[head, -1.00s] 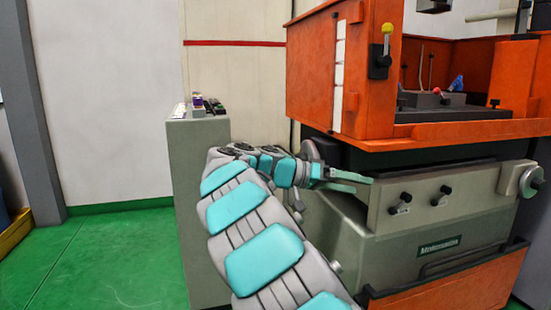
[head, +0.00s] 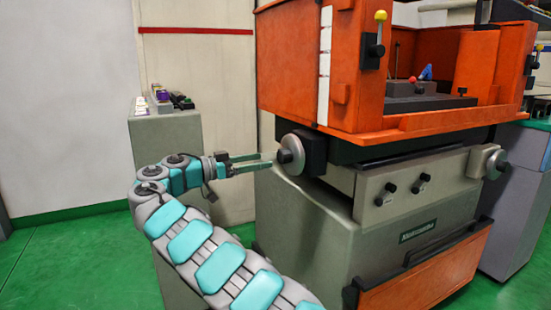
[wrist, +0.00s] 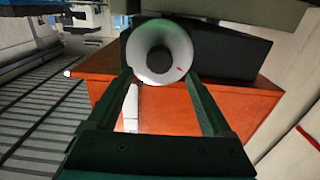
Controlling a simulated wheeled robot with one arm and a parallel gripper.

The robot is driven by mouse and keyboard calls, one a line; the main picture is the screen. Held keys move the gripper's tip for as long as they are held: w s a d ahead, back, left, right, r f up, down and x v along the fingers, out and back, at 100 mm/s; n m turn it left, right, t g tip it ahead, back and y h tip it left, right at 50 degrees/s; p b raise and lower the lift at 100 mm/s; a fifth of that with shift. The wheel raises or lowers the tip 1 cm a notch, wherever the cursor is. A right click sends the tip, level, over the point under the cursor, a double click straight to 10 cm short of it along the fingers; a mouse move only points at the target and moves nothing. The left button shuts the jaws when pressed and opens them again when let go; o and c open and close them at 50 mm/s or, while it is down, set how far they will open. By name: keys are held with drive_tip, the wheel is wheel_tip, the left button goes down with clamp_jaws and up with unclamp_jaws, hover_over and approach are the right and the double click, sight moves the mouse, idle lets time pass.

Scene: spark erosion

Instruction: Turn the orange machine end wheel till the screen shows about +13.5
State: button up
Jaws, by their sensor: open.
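The orange machine (head: 345,70) stands on a grey base. Its end wheel (head: 291,152), a pale grey disc with a dark hub, sits on a black block at the machine's left end. My gripper (head: 269,160) points at this wheel from the left, its fingers apart. In the wrist view the wheel (wrist: 176,47) faces me, with a small red mark at its lower right. The gripper (wrist: 158,78) shows open there, its fingertips near the wheel's lower left and right edges. I cannot tell whether they touch it. No screen readout is visible.
A second handwheel (head: 495,165) is on the machine's right front, and two dark knobs (head: 403,188) are on the front panel. A grey cabinet (head: 165,140) with small items on top stands behind my arm. Green floor is clear at the left.

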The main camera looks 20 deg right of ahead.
sight(280, 158)
drive_tip(key=d, duration=0.6)
drive_tip(key=shift+d, duration=0.35)
drive_tip(key=shift+c, duration=0.2)
clamp_jaws()
drive_tip(key=shift+n, duration=0.7)
drive_tip(key=shift+o, duration=0.2)
unclamp_jaws()
